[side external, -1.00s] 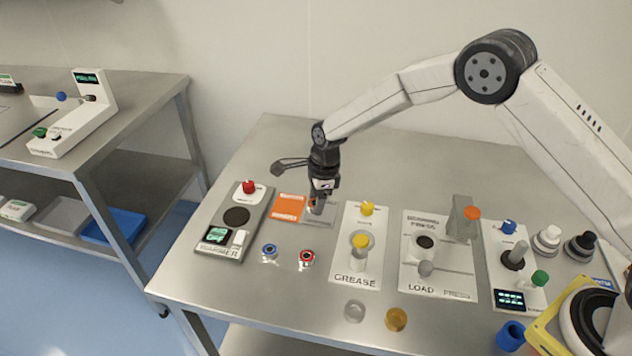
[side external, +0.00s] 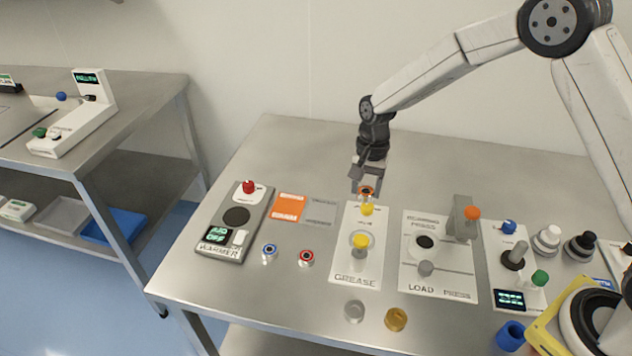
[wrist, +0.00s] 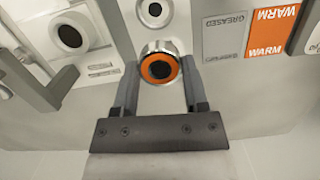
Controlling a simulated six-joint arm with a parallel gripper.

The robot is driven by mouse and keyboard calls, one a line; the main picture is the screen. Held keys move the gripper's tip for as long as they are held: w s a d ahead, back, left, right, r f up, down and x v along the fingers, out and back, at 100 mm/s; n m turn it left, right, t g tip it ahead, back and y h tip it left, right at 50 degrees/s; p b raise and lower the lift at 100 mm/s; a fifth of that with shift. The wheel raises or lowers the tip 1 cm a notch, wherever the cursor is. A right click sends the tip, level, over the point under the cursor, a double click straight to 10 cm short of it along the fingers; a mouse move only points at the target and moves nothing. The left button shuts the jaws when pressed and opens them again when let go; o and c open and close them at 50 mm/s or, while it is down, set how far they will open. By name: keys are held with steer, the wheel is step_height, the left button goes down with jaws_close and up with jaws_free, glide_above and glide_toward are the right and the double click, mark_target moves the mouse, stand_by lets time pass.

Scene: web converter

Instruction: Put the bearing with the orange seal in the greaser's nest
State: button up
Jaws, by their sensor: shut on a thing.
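The bearing with the orange seal (wrist: 159,68) is between the fingers of my gripper (wrist: 160,78) in the wrist view. In the side view my gripper (side external: 367,185) is shut on the orange-sealed bearing (side external: 366,191) and holds it above the back of the greaser (side external: 345,272), close to its yellow knob (side external: 367,209). The greaser is a white plate marked GREASE with a second yellow-topped part (side external: 361,241) at its middle. The nest itself is hard to make out there. In the wrist view a pale round part (wrist: 155,13) shows just beyond the bearing.
A blue-sealed bearing (side external: 269,252) and a red-sealed bearing (side external: 307,257) stand left of the greaser. The warmer (side external: 233,228) is farther left, beside the orange WARM and grey GREASED pads (side external: 320,211). The bearing press (side external: 438,262) stands right. Clear and amber discs (side external: 396,319) lie in front.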

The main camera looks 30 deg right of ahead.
steer(key=s+d+r+n+h, duration=0.1)
steer(key=s+d+r+n, duration=0.2)
steer(key=s+d+n, duration=0.2)
steer(key=shift+s+d+r+n+g, duration=0.35)
steer(key=shift+s+n, duration=1.15)
steer(key=shift+n, duration=1)
steer(key=shift+d, duration=0.1)
steer(key=s+d+f+m, duration=0.2)
steer(key=s+d+m, duration=0.2)
steer(key=s+d, duration=0.5)
steer(key=s+d+f+m, duration=0.2)
steer(key=s+d+m, duration=0.3)
steer(key=s+d, duration=0.4)
steer(key=d, duration=0.6)
steer(key=shift+s+f+y, duration=0.15)
steer(key=shift+s+y, duration=0.2)
steer(key=shift+y, duration=0.05)
steer(key=shift+w+d, duration=0.1)
